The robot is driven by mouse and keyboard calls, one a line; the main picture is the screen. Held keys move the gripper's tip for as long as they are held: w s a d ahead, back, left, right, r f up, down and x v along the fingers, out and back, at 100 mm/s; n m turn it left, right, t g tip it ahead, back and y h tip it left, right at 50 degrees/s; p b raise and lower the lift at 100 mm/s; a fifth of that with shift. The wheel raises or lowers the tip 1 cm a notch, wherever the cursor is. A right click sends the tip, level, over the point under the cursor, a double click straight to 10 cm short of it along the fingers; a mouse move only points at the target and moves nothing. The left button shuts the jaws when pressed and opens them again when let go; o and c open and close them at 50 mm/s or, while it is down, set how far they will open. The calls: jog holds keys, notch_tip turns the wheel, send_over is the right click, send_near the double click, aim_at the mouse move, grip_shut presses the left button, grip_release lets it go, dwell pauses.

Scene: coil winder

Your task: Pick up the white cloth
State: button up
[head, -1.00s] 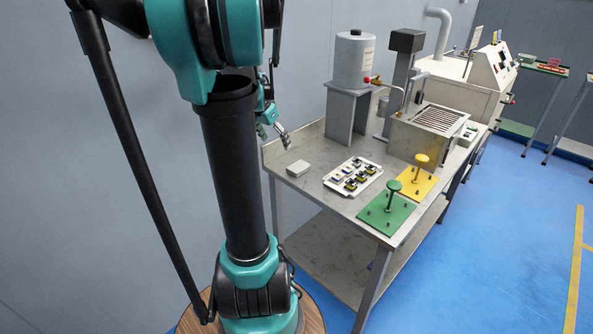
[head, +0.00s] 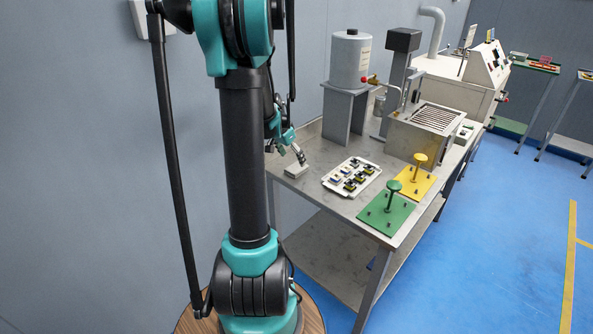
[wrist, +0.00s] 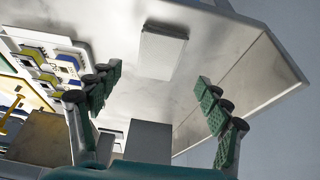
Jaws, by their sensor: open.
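The white cloth (head: 296,172) is a small, flat, pale folded block on the near left corner of the metal table. In the wrist view the cloth (wrist: 163,52) lies flat on the table top, beyond the fingertips and between their lines. My gripper (head: 301,158) is close to the cloth, at its upper side in the head view. In the wrist view my gripper (wrist: 159,82) has its two green-padded fingers spread wide with nothing between them. Whether a fingertip touches the cloth cannot be told.
A white tray (head: 329,184) of small parts lies right of the cloth on the metal table (head: 310,194). Green (head: 402,217) and yellow (head: 424,187) plates with knobbed posts stand further right. A grey cylinder (head: 350,62) on a stand is behind. The wall is close on the left.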

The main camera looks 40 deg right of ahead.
aim_at(296, 167)
jog(key=shift+x, duration=2.65)
jog(key=shift+s+a, duration=0.1)
jog(key=shift+a, duration=0.05)
jog(key=c, duration=1.1)
